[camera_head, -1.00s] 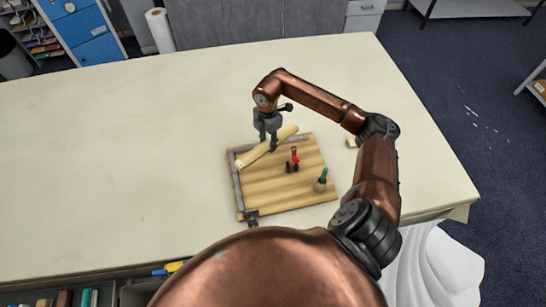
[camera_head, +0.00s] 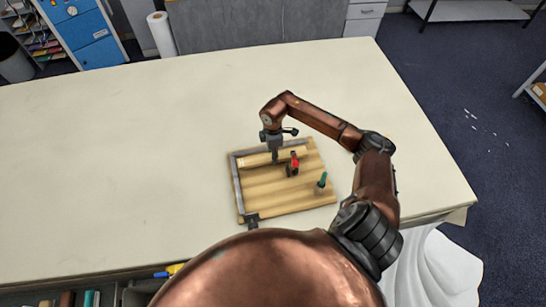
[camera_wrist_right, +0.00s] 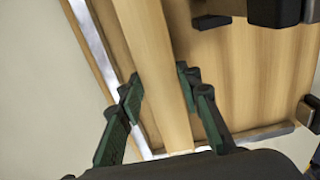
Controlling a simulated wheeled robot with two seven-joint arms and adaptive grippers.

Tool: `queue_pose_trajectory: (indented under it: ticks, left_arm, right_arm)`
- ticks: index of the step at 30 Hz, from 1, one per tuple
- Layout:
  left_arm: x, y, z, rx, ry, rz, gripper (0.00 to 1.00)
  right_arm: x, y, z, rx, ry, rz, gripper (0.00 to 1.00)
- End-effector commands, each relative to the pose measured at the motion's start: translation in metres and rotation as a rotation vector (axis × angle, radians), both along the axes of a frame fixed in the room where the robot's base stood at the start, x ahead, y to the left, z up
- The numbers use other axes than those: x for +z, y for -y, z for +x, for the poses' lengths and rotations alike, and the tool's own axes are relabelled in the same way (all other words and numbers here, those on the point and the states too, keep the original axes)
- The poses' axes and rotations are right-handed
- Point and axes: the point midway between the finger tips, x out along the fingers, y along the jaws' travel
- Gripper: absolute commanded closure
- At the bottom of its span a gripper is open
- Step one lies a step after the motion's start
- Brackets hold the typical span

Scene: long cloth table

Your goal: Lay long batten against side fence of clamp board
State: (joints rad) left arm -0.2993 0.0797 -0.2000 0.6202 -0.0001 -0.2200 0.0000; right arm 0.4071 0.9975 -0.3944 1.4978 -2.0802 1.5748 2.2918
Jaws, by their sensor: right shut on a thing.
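The clamp board (camera_head: 290,197) lies on the table with grey metal fences along its left (camera_head: 237,185) and far edges. The long pale batten (camera_head: 256,160) is near the far fence, roughly parallel to it, one end close to the left fence. My right gripper (camera_head: 275,160) is shut on the batten from above. In the right wrist view, the batten (camera_wrist_right: 152,45) runs between the green-padded fingers (camera_wrist_right: 160,85), with a narrow strip of board between it and the fence (camera_wrist_right: 92,35). Contact with the board is unclear. My left gripper is out of view.
A red-handled clamp (camera_head: 294,162) and a green-handled clamp (camera_head: 322,181) stand on the board, the red one close to the batten. A dark fitting (camera_head: 252,220) sits at the near left corner. The table (camera_head: 120,170) left of the board is clear.

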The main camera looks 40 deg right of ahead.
Motion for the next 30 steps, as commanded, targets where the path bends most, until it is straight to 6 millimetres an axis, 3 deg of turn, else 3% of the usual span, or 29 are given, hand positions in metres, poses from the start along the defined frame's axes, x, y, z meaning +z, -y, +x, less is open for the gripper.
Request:
queue_pose_trajectory:
  ticks: [4, 15, 16, 23, 30]
  left_arm:
    - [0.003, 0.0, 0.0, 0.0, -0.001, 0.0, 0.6]
    - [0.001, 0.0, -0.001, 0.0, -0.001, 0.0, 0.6]
    - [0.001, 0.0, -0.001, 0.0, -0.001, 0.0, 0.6]
    - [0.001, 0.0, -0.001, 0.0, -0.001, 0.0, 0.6]
    - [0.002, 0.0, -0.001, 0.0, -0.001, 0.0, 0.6]
  right_arm:
    - [-0.019, -0.001, -0.001, 0.0, -0.001, 0.002, 0.96]
    - [-0.024, 0.0, 0.0, 0.001, 0.0, 0.001, 0.96]
    - [-0.024, 0.0, 0.0, 0.001, 0.0, 0.001, 0.67]
    - [-0.023, 0.0, 0.0, 0.001, 0.0, 0.001, 0.51]
    - [-0.023, 0.0, 0.0, 0.001, 0.0, 0.001, 0.51]
